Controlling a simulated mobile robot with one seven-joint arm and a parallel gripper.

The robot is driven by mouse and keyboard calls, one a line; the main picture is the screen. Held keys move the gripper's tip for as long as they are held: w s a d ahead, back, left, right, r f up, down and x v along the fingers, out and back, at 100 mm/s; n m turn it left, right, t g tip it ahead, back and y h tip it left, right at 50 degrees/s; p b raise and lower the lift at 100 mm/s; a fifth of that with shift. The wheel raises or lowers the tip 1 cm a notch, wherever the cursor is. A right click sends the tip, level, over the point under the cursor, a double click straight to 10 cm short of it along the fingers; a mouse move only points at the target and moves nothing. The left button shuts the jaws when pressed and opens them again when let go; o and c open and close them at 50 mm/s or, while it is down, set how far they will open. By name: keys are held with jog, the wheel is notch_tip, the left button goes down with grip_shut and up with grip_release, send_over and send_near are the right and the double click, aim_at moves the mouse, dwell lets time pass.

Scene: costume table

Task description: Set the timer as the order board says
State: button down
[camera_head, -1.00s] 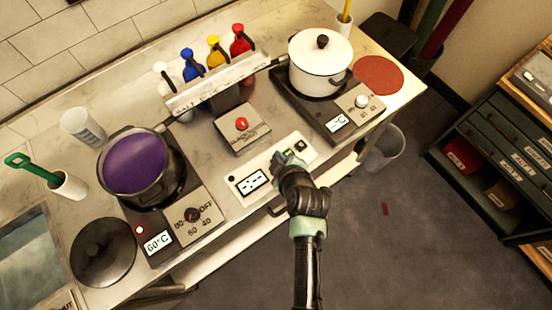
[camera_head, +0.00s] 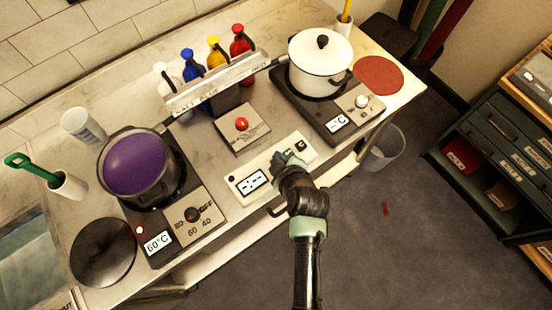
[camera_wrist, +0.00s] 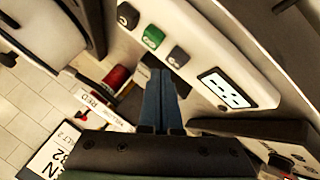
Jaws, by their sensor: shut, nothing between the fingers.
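The timer (camera_head: 238,184) is a pale panel at the front edge of the table, between the two hot plates. Its display (camera_head: 252,181) shows dashes; the display (camera_wrist: 224,90) is also in the wrist view. Beside it the wrist view shows a green button (camera_wrist: 152,38) between two dark buttons (camera_wrist: 127,15) (camera_wrist: 178,57). My gripper (camera_head: 289,158) is shut and empty over the timer's right part, partly covering it. In the wrist view its fingertips (camera_wrist: 161,73) are together close to the near dark button; contact cannot be told. I cannot identify the order board for sure.
A pot with purple liquid (camera_head: 135,165) stands on the left hot plate, reading 60°C. A lidded white pot (camera_head: 321,62) stands on the right one. A box with a red button (camera_head: 241,124) sits behind the timer. A lettered card (camera_wrist: 55,150) is partly visible at lower left in the wrist view.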

jog(key=shift+f, duration=0.1)
dwell(0.3)
jog(key=shift+f+b, duration=0.4)
jog(key=shift+b, duration=0.15)
jog(key=shift+f+b, duration=0.45)
jog(key=shift+b, duration=0.05)
dwell(0.5)
jog(key=shift+r+p, duration=0.7)
jog(key=shift+r, duration=0.2)
jog(key=shift+r, duration=0.15)
notch_tip(320, 180, up, 5)
jog(key=p, duration=0.4)
dwell(2.4)
